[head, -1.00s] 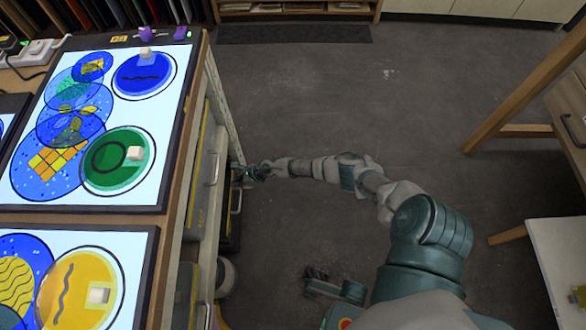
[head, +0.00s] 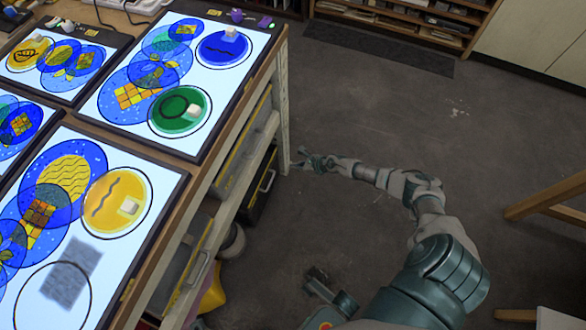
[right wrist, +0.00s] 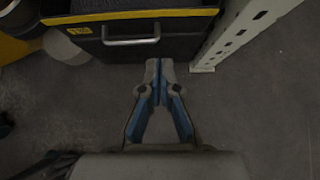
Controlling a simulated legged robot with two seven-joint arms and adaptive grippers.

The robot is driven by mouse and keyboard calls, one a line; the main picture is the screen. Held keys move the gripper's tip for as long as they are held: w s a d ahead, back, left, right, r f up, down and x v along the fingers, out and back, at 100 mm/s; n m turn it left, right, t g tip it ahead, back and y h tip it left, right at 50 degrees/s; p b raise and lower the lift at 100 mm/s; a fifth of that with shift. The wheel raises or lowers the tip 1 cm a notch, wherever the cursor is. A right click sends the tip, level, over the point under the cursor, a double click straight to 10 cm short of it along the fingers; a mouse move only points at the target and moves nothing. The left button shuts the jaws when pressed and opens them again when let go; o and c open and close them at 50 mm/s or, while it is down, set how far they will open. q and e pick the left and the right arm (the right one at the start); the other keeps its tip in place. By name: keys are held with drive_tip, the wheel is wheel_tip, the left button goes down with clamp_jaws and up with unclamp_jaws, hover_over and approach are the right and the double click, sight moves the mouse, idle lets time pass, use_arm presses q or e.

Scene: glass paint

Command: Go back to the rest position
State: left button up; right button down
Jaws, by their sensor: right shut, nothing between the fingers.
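My right arm reaches out over the dark floor beside the workbench, and its gripper (head: 314,162) is close to the bench's metal leg. In the right wrist view my right gripper (right wrist: 160,68) points toward a dark drawer case with a metal handle (right wrist: 130,41). Its blue and grey fingers are together with nothing between them. The fingertips appear apart from the case and the handle.
The workbench (head: 284,100) carries several light panels with painted glass discs, including a green disc (head: 180,111) and a yellow disc (head: 117,202). Yellow-edged cases sit under it. A bookshelf (head: 420,18) stands at the back, and a wooden table leg (head: 545,196) at the right. Floor between is clear.

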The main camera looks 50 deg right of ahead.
drive_tip(key=shift+s+d+r, duration=0.2)
drive_tip(key=shift+s+r, duration=0.1)
drive_tip(key=shift+s, duration=0.3)
